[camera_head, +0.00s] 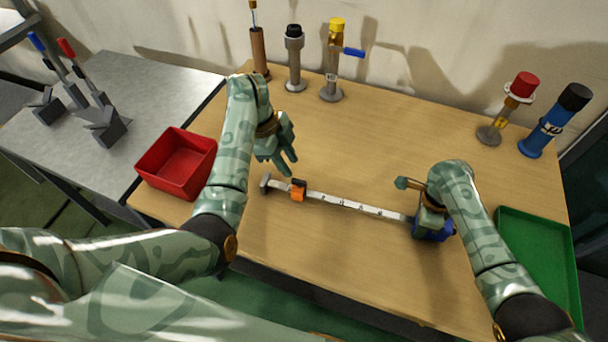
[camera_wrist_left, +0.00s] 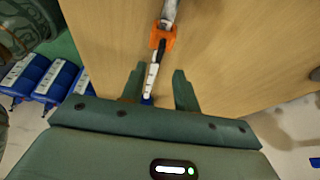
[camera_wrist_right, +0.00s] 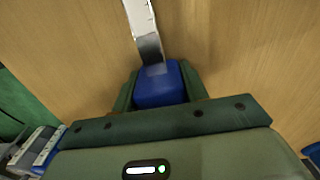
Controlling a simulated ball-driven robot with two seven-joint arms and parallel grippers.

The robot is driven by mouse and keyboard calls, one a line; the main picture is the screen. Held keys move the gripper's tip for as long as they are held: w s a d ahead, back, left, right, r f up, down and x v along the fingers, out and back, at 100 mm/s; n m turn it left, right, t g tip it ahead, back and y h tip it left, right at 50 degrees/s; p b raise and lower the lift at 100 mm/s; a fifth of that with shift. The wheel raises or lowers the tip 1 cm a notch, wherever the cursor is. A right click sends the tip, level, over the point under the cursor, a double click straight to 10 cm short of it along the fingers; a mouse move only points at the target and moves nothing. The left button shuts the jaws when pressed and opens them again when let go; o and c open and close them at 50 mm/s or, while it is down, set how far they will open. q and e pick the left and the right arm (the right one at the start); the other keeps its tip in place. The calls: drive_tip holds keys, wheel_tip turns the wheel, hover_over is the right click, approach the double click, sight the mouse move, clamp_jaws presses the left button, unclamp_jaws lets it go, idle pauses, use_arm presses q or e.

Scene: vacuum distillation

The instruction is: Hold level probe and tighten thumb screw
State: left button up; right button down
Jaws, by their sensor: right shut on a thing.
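The level probe is a long white graduated bar (camera_head: 345,203) with a grey end piece (camera_head: 265,182) at the left and a blue handle (camera_head: 432,232) at the right. An orange clamp piece (camera_head: 298,191) sits on the bar near its left end; it also shows in the left wrist view (camera_wrist_left: 162,38). I cannot make out a separate thumb screw. My right gripper (camera_wrist_right: 160,84) is shut on the blue handle, with a finger on each side. My left gripper (camera_head: 278,163) is open and empty, above and behind the probe's left end, apart from the orange piece.
A red bin (camera_head: 178,162) stands left of my left arm and a green tray (camera_head: 540,262) lies at the right. Several upright instruments line the back, including a yellow-capped one (camera_head: 333,60) and a blue cylinder (camera_head: 553,120). The table's middle is clear around the probe.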

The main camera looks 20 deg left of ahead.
sight(299, 180)
use_arm(q)
drive_tip(key=x, duration=0.6)
clamp_jaws()
